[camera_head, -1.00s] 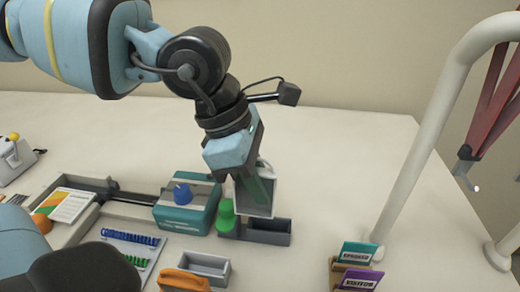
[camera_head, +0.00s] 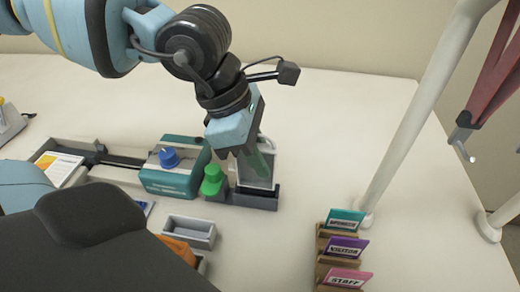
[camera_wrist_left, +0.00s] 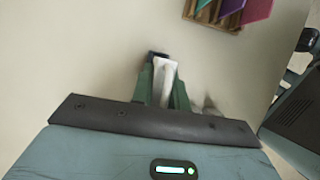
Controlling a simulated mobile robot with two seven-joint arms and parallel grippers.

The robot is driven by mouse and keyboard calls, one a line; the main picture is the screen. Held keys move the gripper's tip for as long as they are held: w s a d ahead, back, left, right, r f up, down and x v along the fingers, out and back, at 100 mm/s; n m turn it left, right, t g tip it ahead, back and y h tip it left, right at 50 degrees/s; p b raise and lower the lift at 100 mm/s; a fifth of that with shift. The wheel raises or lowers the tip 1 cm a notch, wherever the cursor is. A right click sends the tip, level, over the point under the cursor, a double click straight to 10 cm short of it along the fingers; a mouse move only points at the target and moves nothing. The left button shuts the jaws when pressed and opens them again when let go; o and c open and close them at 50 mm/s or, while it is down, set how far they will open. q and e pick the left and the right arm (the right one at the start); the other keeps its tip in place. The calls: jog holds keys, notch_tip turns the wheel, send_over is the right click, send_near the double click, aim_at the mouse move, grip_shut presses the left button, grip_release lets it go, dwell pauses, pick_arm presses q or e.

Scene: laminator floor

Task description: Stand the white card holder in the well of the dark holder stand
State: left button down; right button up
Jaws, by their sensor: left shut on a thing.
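The white card holder (camera_head: 257,172) is upright in my left gripper (camera_head: 248,160), which is shut on it. The holder's lower end is at the dark holder stand (camera_head: 262,202) and appears to be in its well; the stand's front wall hides the bottom edge, so I cannot tell how deep it sits. In the left wrist view the white holder (camera_wrist_left: 164,80) is seen edge-on between the green fingers (camera_wrist_left: 162,95), with a dark bit of the stand (camera_wrist_left: 154,56) behind it. My right gripper is not in view.
A green knob (camera_head: 212,181) stands just left of the holder. Further left is a teal device with a blue knob (camera_head: 170,158). A grey tray (camera_head: 189,232) lies in front. A wooden rack with coloured cards (camera_head: 340,250) and a white post (camera_head: 400,125) are right.

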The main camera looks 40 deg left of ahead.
aim_at(260, 137)
pick_arm(q)
jog(key=shift+f, duration=0.7)
jog(key=shift+f+b, duration=0.75)
jog(key=shift+b, duration=0.15)
jog(key=shift+f+b, duration=0.55)
jog(key=shift+b, duration=0.1)
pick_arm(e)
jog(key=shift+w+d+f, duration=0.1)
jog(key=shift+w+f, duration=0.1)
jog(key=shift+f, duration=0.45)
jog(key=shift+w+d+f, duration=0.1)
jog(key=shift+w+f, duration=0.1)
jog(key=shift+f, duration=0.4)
pick_arm(q)
jog(key=c, duration=1.3)
grip_release()
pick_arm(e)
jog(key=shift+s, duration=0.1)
pick_arm(q)
jog(key=shift+r+p, duration=2.15)
jog(key=shift+r, duration=1.9)
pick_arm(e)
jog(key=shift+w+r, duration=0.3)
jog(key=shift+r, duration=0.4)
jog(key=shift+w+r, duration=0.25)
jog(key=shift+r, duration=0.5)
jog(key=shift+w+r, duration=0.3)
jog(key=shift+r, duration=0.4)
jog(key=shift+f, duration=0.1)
